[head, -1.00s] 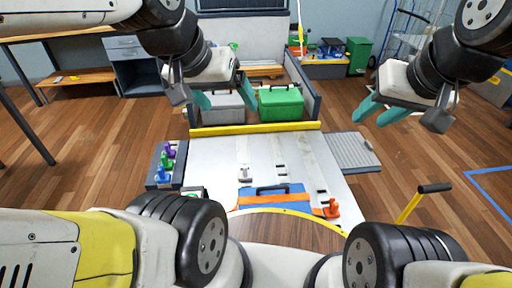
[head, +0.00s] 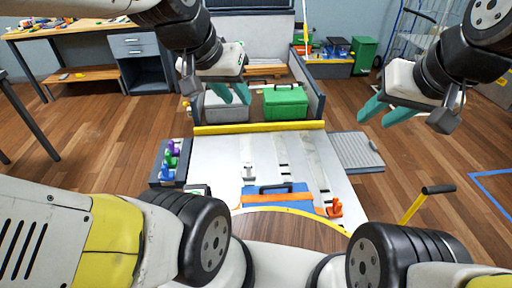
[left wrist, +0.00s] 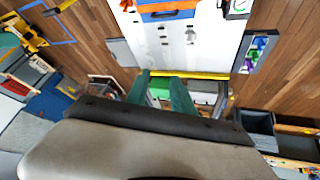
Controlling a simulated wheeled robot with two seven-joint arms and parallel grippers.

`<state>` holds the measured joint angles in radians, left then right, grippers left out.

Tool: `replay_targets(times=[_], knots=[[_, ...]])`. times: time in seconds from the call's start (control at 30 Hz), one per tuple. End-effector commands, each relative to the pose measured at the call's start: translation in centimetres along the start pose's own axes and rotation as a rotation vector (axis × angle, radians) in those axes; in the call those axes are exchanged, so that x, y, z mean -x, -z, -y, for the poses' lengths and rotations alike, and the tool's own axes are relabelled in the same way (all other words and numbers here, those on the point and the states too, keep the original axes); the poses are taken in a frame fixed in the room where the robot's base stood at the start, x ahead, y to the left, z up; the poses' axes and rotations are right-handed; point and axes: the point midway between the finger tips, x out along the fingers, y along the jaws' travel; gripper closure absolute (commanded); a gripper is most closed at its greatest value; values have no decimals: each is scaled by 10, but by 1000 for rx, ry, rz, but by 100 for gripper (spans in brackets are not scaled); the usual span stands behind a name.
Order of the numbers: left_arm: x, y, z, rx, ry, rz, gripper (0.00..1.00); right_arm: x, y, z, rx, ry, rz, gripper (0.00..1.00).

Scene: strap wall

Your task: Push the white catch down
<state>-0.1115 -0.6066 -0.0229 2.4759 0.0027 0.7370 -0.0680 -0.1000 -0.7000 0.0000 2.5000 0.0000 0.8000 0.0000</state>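A small white catch (head: 248,172) sits on the pale panel (head: 225,165), near its left-middle part. It also shows in the left wrist view (left wrist: 191,36). My left gripper (head: 238,98) has teal fingers, open and empty. It is above the far end of the panel, in front of the grey and green boxes in the head view, well apart from the catch. In the left wrist view its fingers (left wrist: 161,75) have a gap between them. My right gripper (head: 373,120) is open and empty, off to the right above the floor.
A blue case (head: 275,194) under an orange strap lies at the panel's near end, with an orange buckle (head: 334,208) beside it. A yellow bar (head: 258,127) crosses the far edge. A tray of coloured pieces (head: 168,165) is left. A green box (head: 285,102) stands behind.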

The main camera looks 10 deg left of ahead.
Motion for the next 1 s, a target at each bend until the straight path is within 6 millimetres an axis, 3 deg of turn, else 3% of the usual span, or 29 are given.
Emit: replay_targets(times=[0.03,0.13,0.5,0.77,1.0], knots=[[-12,8,2,-24,-4,12,83,0,0,0,0,0,0,64],[-38,28,6,-86,-9,23,100,0,0,0,0,0,0,64],[-158,78,33,-342,20,60,100,0,0,0,0,0,0,64],[-255,83,57,-555,73,105,100,0,0,0,0,0,0,64],[-345,66,83,-785,134,161,100,0,0,0,0,0,0,64]])
